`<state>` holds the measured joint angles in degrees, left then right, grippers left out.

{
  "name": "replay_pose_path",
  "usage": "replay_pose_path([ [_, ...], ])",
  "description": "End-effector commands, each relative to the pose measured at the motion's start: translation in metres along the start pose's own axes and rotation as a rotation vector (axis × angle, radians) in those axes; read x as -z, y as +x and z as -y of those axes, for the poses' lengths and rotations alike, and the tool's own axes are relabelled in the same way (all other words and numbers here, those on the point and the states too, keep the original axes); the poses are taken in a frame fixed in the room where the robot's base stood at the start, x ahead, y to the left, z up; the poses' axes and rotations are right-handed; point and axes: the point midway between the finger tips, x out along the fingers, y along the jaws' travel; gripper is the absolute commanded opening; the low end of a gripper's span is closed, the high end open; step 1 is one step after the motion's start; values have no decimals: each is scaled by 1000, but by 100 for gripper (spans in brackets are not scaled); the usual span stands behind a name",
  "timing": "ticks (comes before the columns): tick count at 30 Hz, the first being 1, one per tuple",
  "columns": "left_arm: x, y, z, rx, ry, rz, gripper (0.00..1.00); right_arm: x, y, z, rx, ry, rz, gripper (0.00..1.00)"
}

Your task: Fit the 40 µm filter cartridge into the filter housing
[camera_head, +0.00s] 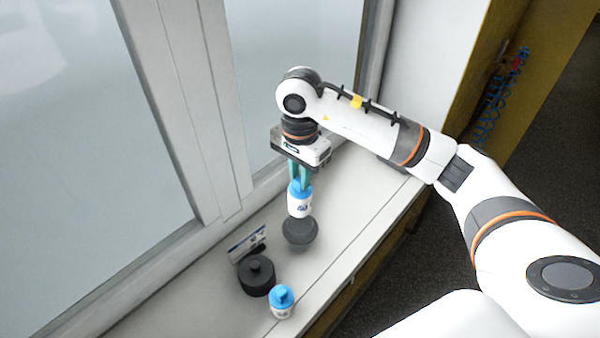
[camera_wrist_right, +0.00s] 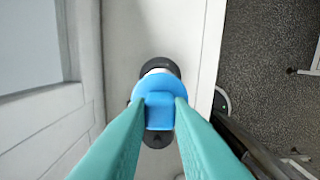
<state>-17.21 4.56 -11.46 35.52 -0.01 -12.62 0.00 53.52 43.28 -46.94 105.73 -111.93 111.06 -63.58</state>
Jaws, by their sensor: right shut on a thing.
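My right gripper (camera_head: 299,184) points down and is shut on the blue cap of a white filter cartridge (camera_head: 300,206). In the right wrist view the green fingers (camera_wrist_right: 160,102) pinch the blue cap's tab (camera_wrist_right: 160,112) from both sides. The cartridge is upright, over a dark grey round part (camera_head: 300,232) that looks like the filter housing. I cannot tell whether its lower end is inside or just above. A second blue-capped white cartridge (camera_head: 282,304) stands near the ledge's front edge. The printing on both is too small to read. My left gripper is not in view.
A black round part with a knob (camera_head: 257,276) stands on the pale ledge (camera_head: 352,215), left of the second cartridge. A small printed card (camera_head: 247,243) stands behind it. Window panels and frames (camera_head: 195,110) border the ledge at the back. The ledge right of the housing is clear.

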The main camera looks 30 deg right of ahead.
Motion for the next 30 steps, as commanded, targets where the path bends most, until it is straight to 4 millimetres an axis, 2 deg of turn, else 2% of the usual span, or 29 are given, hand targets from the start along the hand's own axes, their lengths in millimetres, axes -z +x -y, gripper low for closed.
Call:
replay_pose_path([
  [8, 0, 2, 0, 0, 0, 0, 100, 0, 2, 0, 0, 0, 0, 0],
  [14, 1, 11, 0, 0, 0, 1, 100, 0, 11, 0, 0, 5, 0, 0],
  [30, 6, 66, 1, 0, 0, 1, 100, 0, 69, 1, 0, 41, 0, 0],
])
